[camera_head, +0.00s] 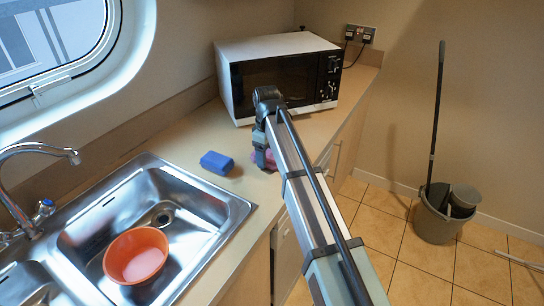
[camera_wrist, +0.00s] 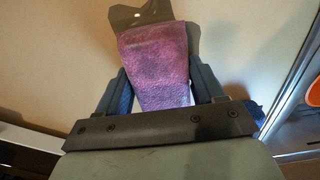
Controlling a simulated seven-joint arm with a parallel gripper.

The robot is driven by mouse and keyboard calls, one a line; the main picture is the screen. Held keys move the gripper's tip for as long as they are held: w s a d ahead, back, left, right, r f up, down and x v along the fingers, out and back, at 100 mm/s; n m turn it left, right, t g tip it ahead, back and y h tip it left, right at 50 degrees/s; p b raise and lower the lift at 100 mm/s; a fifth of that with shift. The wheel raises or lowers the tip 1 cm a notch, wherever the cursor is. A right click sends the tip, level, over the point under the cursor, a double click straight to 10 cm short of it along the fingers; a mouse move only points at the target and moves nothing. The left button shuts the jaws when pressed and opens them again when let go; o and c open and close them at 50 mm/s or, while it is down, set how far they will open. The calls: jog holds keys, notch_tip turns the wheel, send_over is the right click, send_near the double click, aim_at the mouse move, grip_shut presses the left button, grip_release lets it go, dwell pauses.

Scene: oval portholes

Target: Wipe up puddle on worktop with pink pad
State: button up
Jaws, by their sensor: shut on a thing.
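My gripper (camera_head: 264,158) points down at the worktop (camera_head: 205,118) in front of the microwave. It is shut on the pink pad (camera_wrist: 158,62), which looks purplish and damp-dark in the wrist view, between the two blue-grey fingers (camera_wrist: 160,88). In the head view only a little of the pad (camera_head: 255,157) shows beside the fingers, low at the worktop; I cannot tell whether it touches. A dark, shiny patch (camera_wrist: 138,14) lies at the far end of the pad in the wrist view, partly covered by it; it looks like the puddle. My arm hides that area in the head view.
A blue block-like sponge (camera_head: 217,163) lies just left of my gripper. The microwave (camera_head: 280,75) stands close behind. The steel sink (camera_head: 150,185) with an orange bowl (camera_head: 136,255) is at front left. A bucket (camera_head: 440,215) with a mop stands on the floor at right.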

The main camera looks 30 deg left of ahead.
jog(key=shift+a+f, duration=0.1)
jog(key=shift+a, duration=1.25)
jog(key=shift+d+r, duration=0.2)
jog(key=shift+d, duration=4.85)
jog(key=shift+a+r, duration=0.1)
jog(key=shift+a+r, duration=0.8)
jog(key=shift+r, duration=0.65)
jog(key=shift+a+r, duration=0.85)
jog(key=shift+r, duration=0.65)
jog(key=shift+a+r, duration=0.8)
jog(key=shift+r, duration=0.65)
jog(key=shift+s+a, duration=0.1)
